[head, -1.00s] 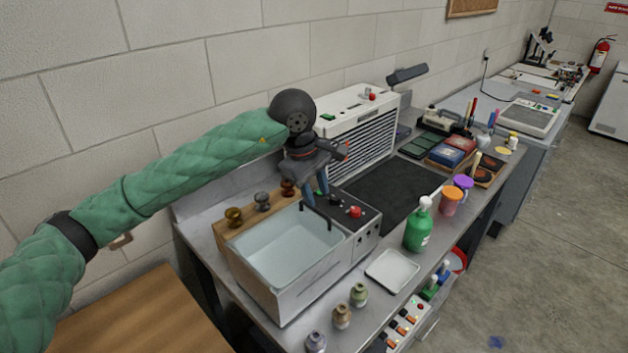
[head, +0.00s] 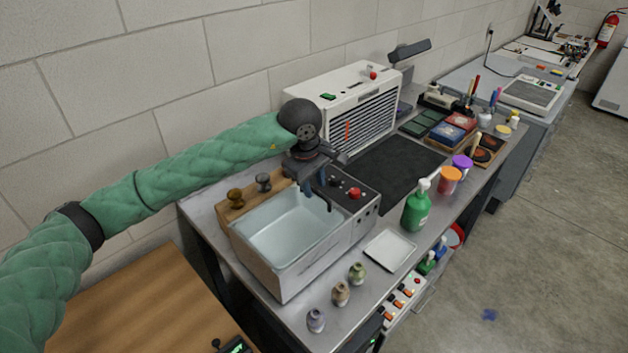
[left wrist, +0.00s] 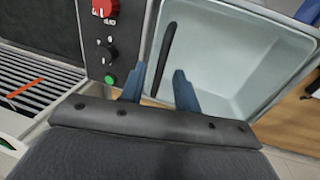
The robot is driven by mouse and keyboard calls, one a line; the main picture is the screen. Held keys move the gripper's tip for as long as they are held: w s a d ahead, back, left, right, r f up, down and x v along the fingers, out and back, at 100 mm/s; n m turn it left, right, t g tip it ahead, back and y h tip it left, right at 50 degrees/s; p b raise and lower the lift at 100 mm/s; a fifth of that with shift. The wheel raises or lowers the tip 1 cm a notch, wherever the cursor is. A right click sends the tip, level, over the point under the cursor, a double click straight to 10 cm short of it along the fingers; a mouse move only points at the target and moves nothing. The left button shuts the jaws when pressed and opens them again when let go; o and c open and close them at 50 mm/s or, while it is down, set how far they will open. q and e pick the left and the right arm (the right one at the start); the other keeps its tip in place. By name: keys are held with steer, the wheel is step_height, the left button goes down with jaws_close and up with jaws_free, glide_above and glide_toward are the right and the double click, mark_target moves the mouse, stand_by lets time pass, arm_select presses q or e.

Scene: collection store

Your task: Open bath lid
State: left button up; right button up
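The bath (head: 262,275) is a pale box-shaped basin on the metal bench, with a control panel at its right end. A dark bar-like handle (left wrist: 166,48) shows over the pale bath interior in the left wrist view; I cannot clearly make out a lid sheet. My left gripper (head: 318,192) is over the panel end of the bath, pointing down. In the left wrist view its two blue fingers (left wrist: 160,85) are apart, with the near end of the handle between them. Contact cannot be told. My right gripper is not in view.
The control panel has a red knob (head: 354,193). A white louvred unit (head: 345,110) stands behind, near the wall. A green pump bottle (head: 416,208), a white tray (head: 390,250) and small jars (head: 341,293) stand in front. A black mat (head: 395,170) lies to the right.

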arm_select(q)
steer(key=shift+f, duration=0.3)
steer(key=shift+c, duration=0.2)
jaws_close()
steer(key=shift+w, duration=0.1)
